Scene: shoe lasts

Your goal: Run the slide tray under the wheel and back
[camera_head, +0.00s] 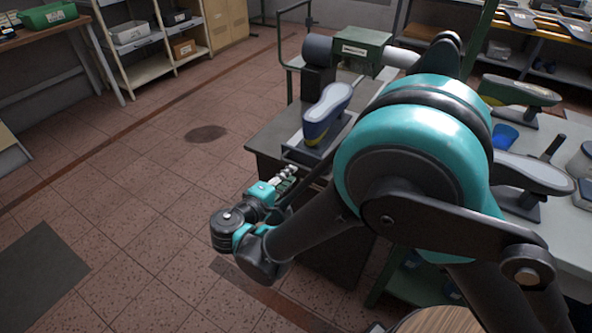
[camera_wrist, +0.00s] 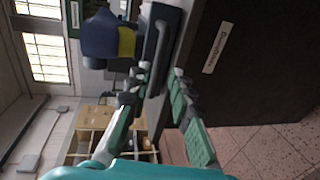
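The slide tray (camera_head: 297,157) lies on top of a dark cabinet, with a blue and yellow shoe last (camera_head: 328,113) on it, its grey sole facing up. The dark wheel (camera_head: 317,50) is on the grinding machine (camera_head: 362,50) behind the last. My gripper (camera_head: 286,178) is at the tray's near end. In the wrist view the gripper (camera_wrist: 162,76) has its two fingers apart, with a black handle bar (camera_wrist: 160,45) just ahead of the gap between them. Contact with the bar cannot be told. The last (camera_wrist: 108,38) also shows there.
The dark cabinet (camera_wrist: 250,60) bears a white label and stands close beside my fingers. A workbench (camera_head: 578,235) at the right holds more lasts and a blue cup (camera_head: 505,136). Shelves (camera_head: 150,60) stand at the back left.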

